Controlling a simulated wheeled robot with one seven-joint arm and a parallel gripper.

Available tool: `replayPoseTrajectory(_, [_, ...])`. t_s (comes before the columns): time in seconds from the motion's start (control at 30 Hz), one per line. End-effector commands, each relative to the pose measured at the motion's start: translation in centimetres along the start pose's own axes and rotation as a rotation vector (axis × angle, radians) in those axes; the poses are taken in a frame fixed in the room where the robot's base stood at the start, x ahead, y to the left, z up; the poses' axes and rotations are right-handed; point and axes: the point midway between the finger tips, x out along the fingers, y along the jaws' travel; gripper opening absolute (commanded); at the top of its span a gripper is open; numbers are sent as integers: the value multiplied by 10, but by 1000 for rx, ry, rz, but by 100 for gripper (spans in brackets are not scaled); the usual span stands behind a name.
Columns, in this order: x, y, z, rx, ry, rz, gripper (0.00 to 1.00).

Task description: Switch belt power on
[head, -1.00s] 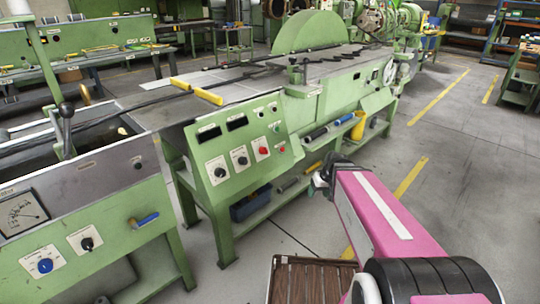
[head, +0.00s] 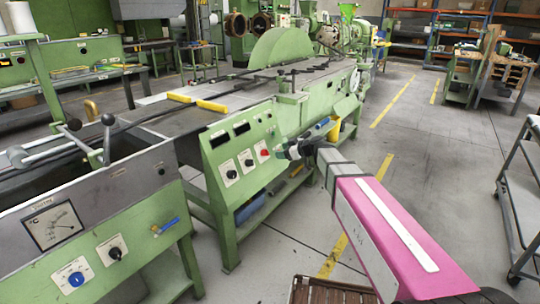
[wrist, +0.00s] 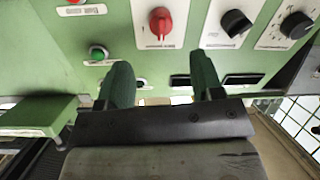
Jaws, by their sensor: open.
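The green control panel (head: 222,170) stands on the machine's front, with two dark displays and a row of knobs. A red rotary knob (head: 264,153) on a white plate sits at its right end; it also shows in the wrist view (wrist: 160,22). Two black knobs (wrist: 236,23) sit beside it. A green button (wrist: 98,53) lies left of the red knob in the wrist view. Labels are too small to read. My gripper (wrist: 162,78) is open and empty, its fingers pointing at the panel just short of the red knob; in the head view its tip (head: 281,151) is right of the knob.
A nearer green console (head: 110,235) with a gauge, a blue knob and levers stands at the left. Yellow bars (head: 211,105) lie on the bench top. A grey cart (head: 522,200) stands at the right edge. The floor between is open.

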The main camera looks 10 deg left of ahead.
Motion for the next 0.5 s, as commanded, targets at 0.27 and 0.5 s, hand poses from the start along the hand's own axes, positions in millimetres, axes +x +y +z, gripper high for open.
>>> replayPoseTrajectory(0.27, [52,2,1,2,-2,-3,61])
replayPoseTrajectory(0.5, [82,1,1,2,-2,-2,61])
